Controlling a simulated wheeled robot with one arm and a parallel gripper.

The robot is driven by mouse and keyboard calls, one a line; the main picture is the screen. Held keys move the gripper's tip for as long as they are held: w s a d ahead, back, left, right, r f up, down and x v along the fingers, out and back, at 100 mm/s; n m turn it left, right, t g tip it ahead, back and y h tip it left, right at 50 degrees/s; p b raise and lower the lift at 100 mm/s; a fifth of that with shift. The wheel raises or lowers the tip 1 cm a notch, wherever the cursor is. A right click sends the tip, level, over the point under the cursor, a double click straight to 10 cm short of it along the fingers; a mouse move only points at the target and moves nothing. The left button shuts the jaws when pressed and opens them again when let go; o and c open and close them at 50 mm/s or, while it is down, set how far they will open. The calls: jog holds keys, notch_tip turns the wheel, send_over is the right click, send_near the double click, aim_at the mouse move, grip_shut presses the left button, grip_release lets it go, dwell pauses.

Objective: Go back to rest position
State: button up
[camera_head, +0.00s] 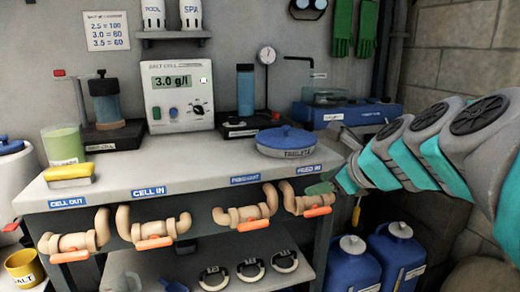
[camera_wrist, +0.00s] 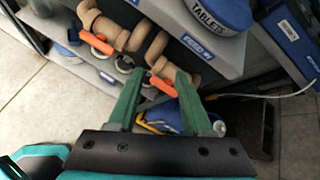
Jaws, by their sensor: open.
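My arm reaches in from the right in the head view, and my gripper (camera_head: 322,188) is at the front right edge of the bench, near the FEED IN label. In the wrist view my gripper (camera_wrist: 160,105) shows two green fingers, spread apart with nothing between them. Beyond the fingers are a pipe valve with an orange handle (camera_wrist: 162,86) and a blue container (camera_wrist: 165,116) below. In the head view the FEED IN valve (camera_head: 305,201) is just left of my gripper; I cannot tell whether they touch.
The bench (camera_head: 170,180) holds a blue-lidded TABLETS tub (camera_head: 287,141), a SALT CELL meter (camera_head: 177,98), a green cup (camera_head: 63,145) and a yellow sponge (camera_head: 69,175). Several pipe valves line its front. Blue jugs (camera_head: 353,265) stand on the floor below my arm.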

jog(key=s+a+f+n+g+h, duration=0.2)
jog(key=s+f+n+g, duration=0.7)
jog(key=s+f+n, duration=1.15)
jog(key=s+d+f+n+g+h, duration=0.1)
jog(key=s+d+f+n, duration=0.1)
jog(key=s, duration=0.3)
jog(key=s+d+f+n+g+h, duration=0.1)
jog(key=s+d+f+n, duration=0.1)
jog(key=s, duration=0.3)
jog(key=shift+s+d+f+n+g, duration=0.2)
jog(key=shift+s+n+g, duration=0.1)
jog(key=shift+n, duration=0.45)
jog(key=shift+c, duration=0.2)
